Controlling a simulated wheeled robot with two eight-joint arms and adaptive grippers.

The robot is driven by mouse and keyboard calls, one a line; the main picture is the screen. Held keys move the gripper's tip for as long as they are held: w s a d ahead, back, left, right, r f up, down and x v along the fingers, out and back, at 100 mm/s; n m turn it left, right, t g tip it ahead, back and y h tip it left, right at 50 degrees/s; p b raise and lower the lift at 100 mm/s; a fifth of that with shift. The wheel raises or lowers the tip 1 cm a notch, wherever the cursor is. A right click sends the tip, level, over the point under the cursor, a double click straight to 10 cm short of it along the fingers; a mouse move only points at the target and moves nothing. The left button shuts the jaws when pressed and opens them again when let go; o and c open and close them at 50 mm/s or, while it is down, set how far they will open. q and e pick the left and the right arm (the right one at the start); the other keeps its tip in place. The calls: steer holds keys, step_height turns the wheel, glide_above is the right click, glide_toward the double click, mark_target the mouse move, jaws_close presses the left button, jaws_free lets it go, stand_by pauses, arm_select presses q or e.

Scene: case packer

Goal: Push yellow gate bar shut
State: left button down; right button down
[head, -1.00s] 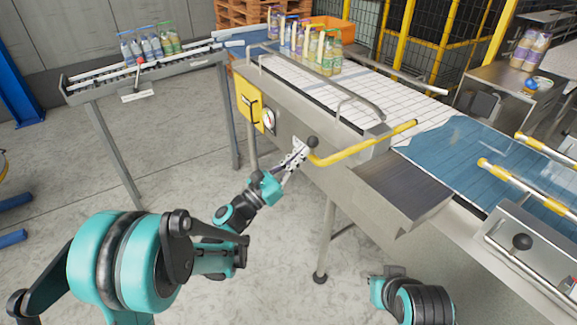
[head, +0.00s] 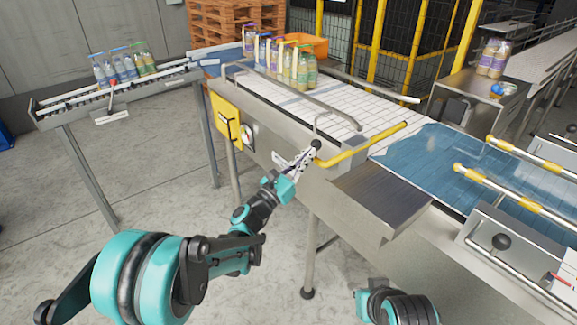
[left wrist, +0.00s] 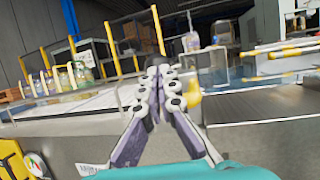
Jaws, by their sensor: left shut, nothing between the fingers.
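The yellow gate bar (head: 362,146) reaches from a bend near the black knob (head: 316,144) back and right across the conveyor, between the white belt and the blue section. My left gripper (head: 309,154) is shut and empty, with its tips right by the knob and the near end of the bar. Whether they touch cannot be told. In the left wrist view the shut fingers (left wrist: 166,82) are in the middle, with a yellow piece (left wrist: 193,92) just right of them. My right arm shows at the bottom of the head view, but its gripper is not in view.
Several bottles (head: 280,58) stand on the white belt (head: 340,103). A yellow box (head: 226,118) is on the machine's side, left of my gripper. A metal shelf (head: 382,199) juts out to the right. Open floor lies left of the machine.

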arm_select(q)
steer(key=w+d, duration=0.5)
steer(key=d, duration=0.2)
steer(key=shift+w, duration=0.1)
